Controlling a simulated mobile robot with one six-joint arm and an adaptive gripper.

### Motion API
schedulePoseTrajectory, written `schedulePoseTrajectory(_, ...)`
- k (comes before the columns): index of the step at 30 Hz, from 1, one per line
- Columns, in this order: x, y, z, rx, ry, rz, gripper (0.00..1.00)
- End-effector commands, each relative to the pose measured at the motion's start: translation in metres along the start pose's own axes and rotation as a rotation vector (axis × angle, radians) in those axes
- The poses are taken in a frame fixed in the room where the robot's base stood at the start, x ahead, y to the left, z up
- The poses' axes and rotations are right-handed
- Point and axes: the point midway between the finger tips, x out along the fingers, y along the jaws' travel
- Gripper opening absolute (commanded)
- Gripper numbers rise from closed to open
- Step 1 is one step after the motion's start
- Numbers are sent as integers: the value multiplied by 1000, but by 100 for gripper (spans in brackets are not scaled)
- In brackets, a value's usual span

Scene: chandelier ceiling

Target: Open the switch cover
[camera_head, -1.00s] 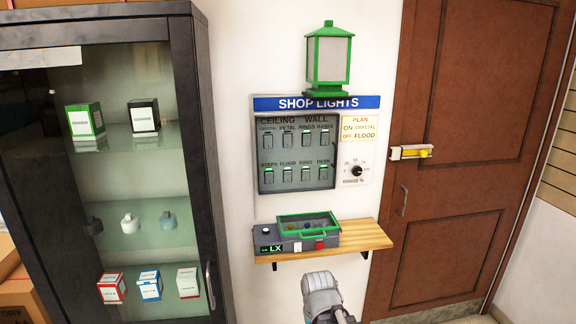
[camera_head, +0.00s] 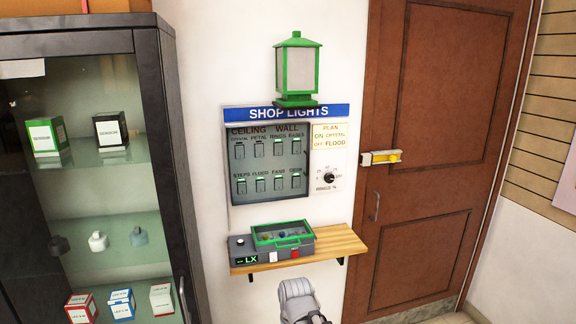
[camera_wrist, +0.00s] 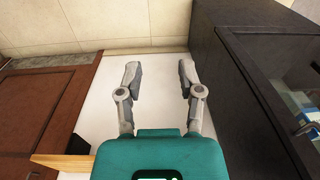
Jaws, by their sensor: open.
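The switch cover (camera_head: 268,180) is a grey, tinted, see-through panel in a dark frame under the blue "SHOP LIGHTS" sign (camera_head: 287,112). It looks shut over two rows of switches, some with green marks. My gripper (camera_wrist: 159,75) is open and empty in the wrist view, its two fingers apart over white wall and pale floor. The switch cover does not show in the wrist view. In the head view only part of my arm shows, at the bottom below the shelf; the fingertips cannot be made out there.
A wooden shelf (camera_head: 340,243) below the panel holds a grey box with a green-framed lid (camera_head: 283,234). A dial (camera_head: 329,177) sits right of the cover and a green lantern (camera_head: 297,70) above. A glass cabinet (camera_head: 160,130) stands left, a brown door (camera_head: 430,150) right.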

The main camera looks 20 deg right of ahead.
Motion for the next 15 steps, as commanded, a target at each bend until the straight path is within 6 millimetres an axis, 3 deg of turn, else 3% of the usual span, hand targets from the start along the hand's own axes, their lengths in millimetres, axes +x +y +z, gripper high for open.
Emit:
schedulePoseTrajectory(8, -34, -8, -64, -143, 178, -192, 48)
schedulePoseTrajectory(15, -91, -3, -147, -282, 491, -365, 48)
